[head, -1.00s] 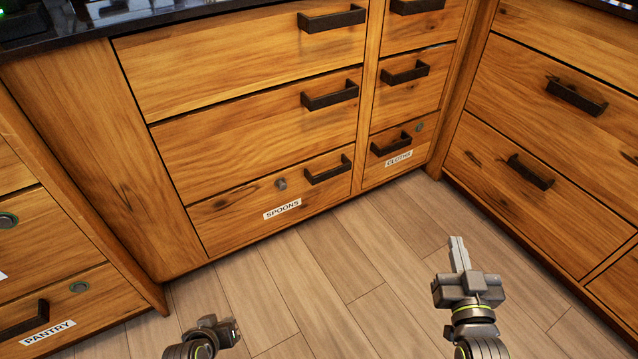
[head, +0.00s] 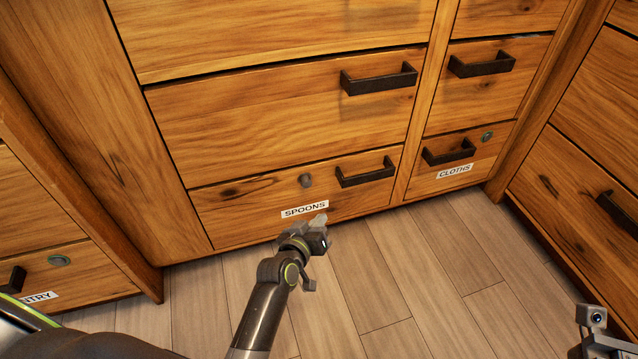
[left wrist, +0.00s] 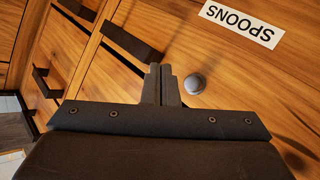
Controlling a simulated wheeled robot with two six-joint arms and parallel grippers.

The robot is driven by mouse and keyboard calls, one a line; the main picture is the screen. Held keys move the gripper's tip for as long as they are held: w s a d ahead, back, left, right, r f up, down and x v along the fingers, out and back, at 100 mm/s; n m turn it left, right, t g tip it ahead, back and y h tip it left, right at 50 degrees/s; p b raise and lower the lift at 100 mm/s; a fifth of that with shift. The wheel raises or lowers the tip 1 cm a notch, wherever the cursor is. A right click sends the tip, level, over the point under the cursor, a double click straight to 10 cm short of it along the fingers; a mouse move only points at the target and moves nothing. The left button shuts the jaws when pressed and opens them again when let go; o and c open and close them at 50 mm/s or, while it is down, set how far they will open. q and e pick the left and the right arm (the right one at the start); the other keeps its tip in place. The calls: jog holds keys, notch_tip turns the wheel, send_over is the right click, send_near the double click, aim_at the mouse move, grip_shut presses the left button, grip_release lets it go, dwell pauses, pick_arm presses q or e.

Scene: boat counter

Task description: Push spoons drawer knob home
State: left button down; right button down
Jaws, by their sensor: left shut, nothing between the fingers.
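The spoons drawer (head: 245,205) is the low drawer in the middle, with a white SPOONS label (head: 305,209); the label also shows upside down in the left wrist view (left wrist: 243,23). Its round grey knob (head: 305,181) stands out from the drawer front, left of the dark handle (head: 365,173). My left gripper (head: 319,221) is shut and empty, just below the label in the head view. In the left wrist view its closed fingertips (left wrist: 161,72) appear just left of the knob (left wrist: 195,84); contact cannot be told. My right gripper (head: 594,325) is partly visible at the bottom right; its fingers are unclear.
The pantry drawer (head: 95,282) is at the lower left. Dark handles jut from the drawers around. The plank floor (head: 420,270) in front is clear.

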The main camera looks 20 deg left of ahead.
aim_at(306, 181)
dwell(0.3)
pick_arm(q)
jog(key=w+a+b, duration=0.1)
jog(key=w+a, duration=0.4)
jog(key=w, duration=0.2)
jog(key=shift+b, duration=0.3)
jog(key=shift+w+a, duration=0.1)
jog(key=shift+w, duration=0.15)
dwell(1.8)
jog(key=shift+w+a, duration=0.15)
jog(key=shift+w, duration=0.05)
